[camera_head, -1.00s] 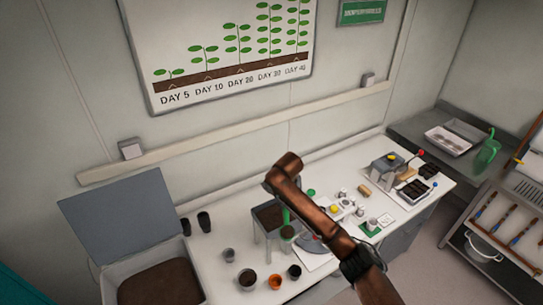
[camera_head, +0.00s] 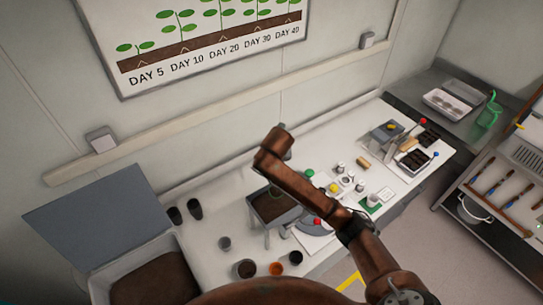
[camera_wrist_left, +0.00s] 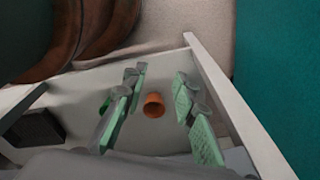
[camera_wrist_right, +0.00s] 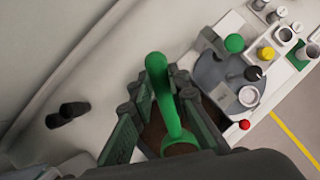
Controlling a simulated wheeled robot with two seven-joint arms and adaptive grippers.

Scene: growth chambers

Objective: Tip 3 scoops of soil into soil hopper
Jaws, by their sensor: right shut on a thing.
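The soil hopper (camera_head: 262,212) stands on the bench, partly behind my right arm, with dark soil in its top. My right gripper (camera_wrist_right: 160,100) is shut on the green handle of a scoop (camera_wrist_right: 158,72). In the head view only a little green of the scoop shows at the hopper's top; its bowl and load are hidden. Brown soil shows below the handle in the right wrist view. The open soil bin (camera_head: 112,283) with its lid up holds soil at lower left. My left gripper (camera_wrist_left: 152,100) is open and empty, above an orange pot (camera_wrist_left: 154,106).
Pots, including the orange one (camera_head: 276,268), stand at the bench's front edge. Two black cups (camera_head: 194,209) stand behind. A round grey device (camera_wrist_right: 225,70) with coloured knobs sits right of the hopper. Trays (camera_head: 412,160) are farther right.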

